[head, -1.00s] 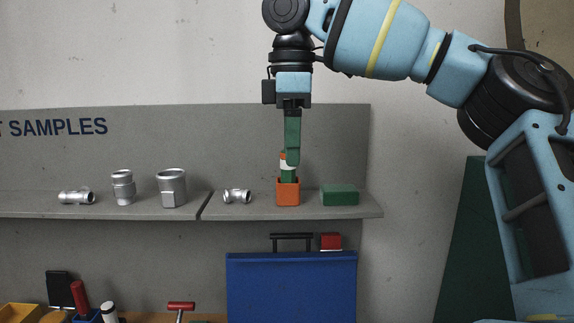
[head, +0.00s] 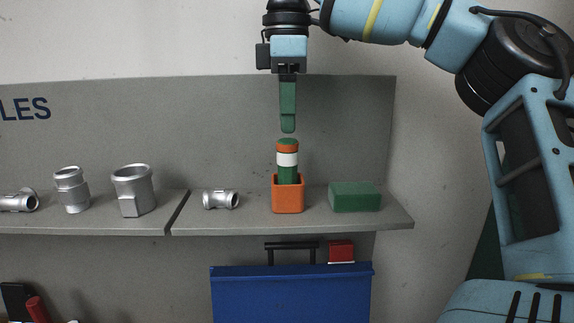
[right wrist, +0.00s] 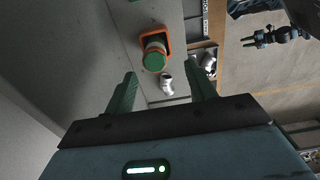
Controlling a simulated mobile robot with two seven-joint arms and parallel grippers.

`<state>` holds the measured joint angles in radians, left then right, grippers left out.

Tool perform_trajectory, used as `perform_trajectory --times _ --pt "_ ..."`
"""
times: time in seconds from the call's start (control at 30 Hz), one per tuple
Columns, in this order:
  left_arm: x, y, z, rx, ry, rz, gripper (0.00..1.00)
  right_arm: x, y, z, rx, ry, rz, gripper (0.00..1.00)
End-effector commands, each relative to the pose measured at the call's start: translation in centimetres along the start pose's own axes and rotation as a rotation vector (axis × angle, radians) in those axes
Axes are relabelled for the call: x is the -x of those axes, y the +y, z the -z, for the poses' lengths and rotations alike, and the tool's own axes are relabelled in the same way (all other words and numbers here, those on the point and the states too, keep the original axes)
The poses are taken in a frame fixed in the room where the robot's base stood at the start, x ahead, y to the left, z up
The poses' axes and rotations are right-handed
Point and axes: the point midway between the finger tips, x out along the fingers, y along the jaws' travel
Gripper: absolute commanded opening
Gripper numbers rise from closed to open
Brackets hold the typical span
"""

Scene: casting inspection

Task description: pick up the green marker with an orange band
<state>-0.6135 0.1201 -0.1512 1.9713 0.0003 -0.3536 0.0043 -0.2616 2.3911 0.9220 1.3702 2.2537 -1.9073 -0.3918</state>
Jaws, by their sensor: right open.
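The green marker (head: 287,166) has an orange band near its top and a white band below. It stands upright in an orange cup (head: 287,201) on the grey shelf. In the right wrist view, the marker's green top (right wrist: 154,62) shows in the orange cup (right wrist: 166,35), beyond and between the two spread green fingers (right wrist: 162,74). The right gripper is open and empty. My left gripper does not show in the head view.
A green block (head: 354,197) lies right of the cup. A silver fitting (head: 220,200) lies to its left, with larger silver fittings (head: 133,190) further left. A blue case (head: 290,295) is below the shelf (head: 250,221). The wall panel (head: 340,120) rises behind.

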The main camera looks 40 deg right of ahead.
Motion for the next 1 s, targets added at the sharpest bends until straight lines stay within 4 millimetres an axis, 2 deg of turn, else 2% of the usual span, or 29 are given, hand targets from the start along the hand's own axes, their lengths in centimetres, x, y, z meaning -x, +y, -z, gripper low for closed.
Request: perform_trajectory --times 0.3,0.53,0.83,1.0 --pt "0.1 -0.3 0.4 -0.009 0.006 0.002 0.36 -2.3 0.1 -0.1 0.0 -0.001 0.0 0.55" --pt "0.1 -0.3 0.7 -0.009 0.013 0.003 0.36 -3.1 0.2 -0.1 0.0 0.001 0.001 0.55" --pt "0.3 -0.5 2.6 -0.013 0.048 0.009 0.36 -6.7 0.7 -0.3 -0.001 0.002 -0.001 0.55" --pt "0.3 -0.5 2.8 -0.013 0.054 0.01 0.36 -7.7 0.8 -0.2 -0.001 0.001 -0.001 0.55"
